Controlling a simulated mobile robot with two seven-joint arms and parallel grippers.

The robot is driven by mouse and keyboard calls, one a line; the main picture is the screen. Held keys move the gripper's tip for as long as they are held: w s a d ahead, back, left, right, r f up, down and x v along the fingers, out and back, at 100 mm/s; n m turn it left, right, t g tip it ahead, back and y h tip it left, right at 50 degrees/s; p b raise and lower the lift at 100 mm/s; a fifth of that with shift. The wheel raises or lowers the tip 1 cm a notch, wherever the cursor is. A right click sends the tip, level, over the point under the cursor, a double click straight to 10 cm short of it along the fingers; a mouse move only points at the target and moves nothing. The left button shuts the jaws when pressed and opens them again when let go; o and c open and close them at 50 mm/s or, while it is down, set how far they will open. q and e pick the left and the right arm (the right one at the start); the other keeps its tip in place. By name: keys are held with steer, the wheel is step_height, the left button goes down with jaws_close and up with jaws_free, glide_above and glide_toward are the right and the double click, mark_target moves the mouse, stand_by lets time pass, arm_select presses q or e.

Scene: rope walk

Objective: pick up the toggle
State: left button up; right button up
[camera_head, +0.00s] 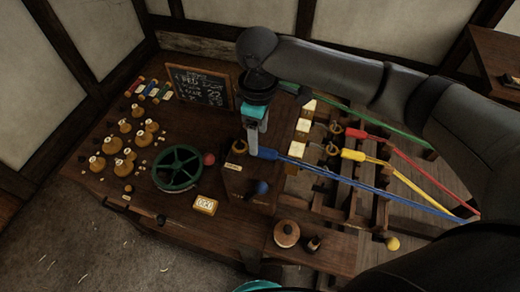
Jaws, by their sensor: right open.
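My right gripper (257,149) comes in from the upper right on my grey arm and points down. It is over the middle of the bench, beside the blue rope end (267,153). It is open, though its fingers are seen nearly edge-on; I see nothing between them. No piece is clearly marked as the toggle. A small dark turned piece (313,244) stands near a round wooden knob-like piece (286,233) at the front, and I cannot tell whether either is the toggle. My left gripper is not in view.
The bench (140,205) carries a green handwheel (177,168), a chalkboard (202,87), several brass-coloured pieces (112,145) and a small numbered plate (205,205). Red (355,133), yellow (352,155) and blue ropes stretch right over a slatted frame. My arm covers the upper right.

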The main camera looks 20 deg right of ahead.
mark_target(260, 149)
steer(key=f, duration=0.4)
steer(key=shift+s+d+f, duration=0.15)
steer(key=shift+s+f, duration=0.05)
steer(key=shift+s, duration=0.1)
steer(key=shift+c, duration=0.2)
jaws_close()
